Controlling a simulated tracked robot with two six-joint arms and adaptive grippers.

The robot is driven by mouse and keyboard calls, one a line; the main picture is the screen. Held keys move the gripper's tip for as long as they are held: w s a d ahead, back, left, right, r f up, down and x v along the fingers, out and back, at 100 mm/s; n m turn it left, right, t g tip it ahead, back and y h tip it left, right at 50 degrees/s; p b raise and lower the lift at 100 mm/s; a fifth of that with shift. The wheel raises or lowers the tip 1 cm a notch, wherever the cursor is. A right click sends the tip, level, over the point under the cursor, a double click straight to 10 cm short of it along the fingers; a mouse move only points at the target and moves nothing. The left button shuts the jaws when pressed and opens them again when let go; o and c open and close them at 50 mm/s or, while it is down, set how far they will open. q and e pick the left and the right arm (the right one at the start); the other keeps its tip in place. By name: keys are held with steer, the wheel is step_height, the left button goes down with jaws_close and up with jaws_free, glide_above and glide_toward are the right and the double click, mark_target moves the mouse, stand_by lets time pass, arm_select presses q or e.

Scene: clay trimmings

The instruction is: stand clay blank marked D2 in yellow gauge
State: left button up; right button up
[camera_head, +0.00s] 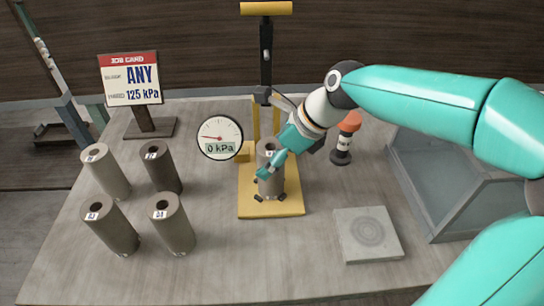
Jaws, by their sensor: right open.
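The yellow gauge (252,205) stands at the middle of the table, with a yellow base and a tall post. A grey-brown clay blank (271,185) with a hole in its top stands upright on that base. Its tag is too small to read, so I cannot tell whether it is D2. My right gripper (268,172) is open at this blank's upper part, partly covering it; I cannot tell whether the fingers touch it. The dial (219,137) beside the post reads 0 kPa. My left gripper is not in view.
Several more tagged blanks stand at the left, including a lighter one (107,175) and a darker one (162,170). A job card (131,78) reads ANY, 125 kPa. An orange-topped black tool (344,140), a grey slab (366,234) and a grey bin (415,185) are at right.

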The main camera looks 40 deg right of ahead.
steer(key=p+v, duration=0.1)
steer(key=v, duration=1)
steer(key=shift+w, duration=0.1)
